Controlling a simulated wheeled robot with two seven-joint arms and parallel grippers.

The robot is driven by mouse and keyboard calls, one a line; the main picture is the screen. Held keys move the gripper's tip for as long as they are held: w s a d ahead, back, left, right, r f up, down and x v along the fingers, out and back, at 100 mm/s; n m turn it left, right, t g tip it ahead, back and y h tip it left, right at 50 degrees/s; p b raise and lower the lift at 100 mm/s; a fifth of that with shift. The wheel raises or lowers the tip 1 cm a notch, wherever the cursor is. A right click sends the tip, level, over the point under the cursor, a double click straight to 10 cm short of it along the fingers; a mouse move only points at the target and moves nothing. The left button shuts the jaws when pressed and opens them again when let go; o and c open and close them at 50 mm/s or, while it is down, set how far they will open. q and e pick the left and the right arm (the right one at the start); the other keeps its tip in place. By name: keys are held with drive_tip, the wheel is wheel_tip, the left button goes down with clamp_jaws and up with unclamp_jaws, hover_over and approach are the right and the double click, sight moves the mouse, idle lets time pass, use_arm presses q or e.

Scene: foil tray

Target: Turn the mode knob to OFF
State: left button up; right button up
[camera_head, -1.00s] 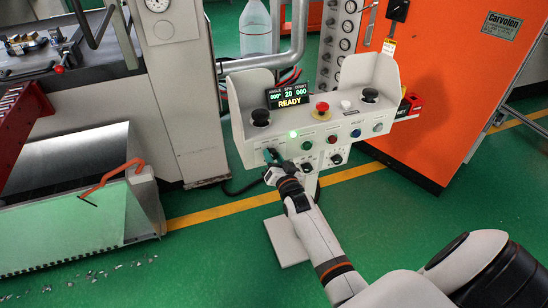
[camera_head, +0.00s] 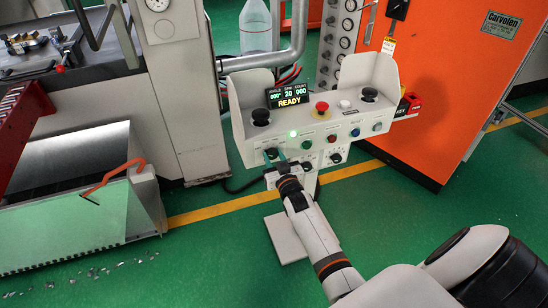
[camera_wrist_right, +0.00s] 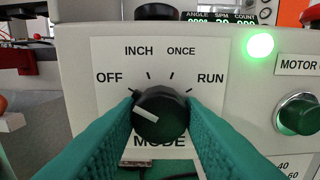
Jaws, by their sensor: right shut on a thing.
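The black mode knob (camera_wrist_right: 170,100) sits on the white front of the control box, under a label with OFF, INCH, ONCE and RUN. Its white pointer line slants up and to the left, on the OFF side, roughly toward the OFF mark. My right gripper (camera_wrist_right: 160,120) has its green fingers on both sides of the knob, shut on it. In the head view my right gripper (camera_head: 275,158) is at the lower left of the control box front (camera_head: 240,141). The fingers partly hide the knob there. My left gripper is not in view.
A lit green lamp (camera_wrist_right: 260,46) and a green motor button (camera_wrist_right: 298,115) are right of the knob. An orange machine (camera_head: 450,90) stands at the right.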

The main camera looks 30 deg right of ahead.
drive_tip(key=shift+f, duration=0.1)
drive_tip(key=o, duration=1)
drive_tip(key=shift+s, duration=0.1)
drive_tip(key=v, duration=1.2)
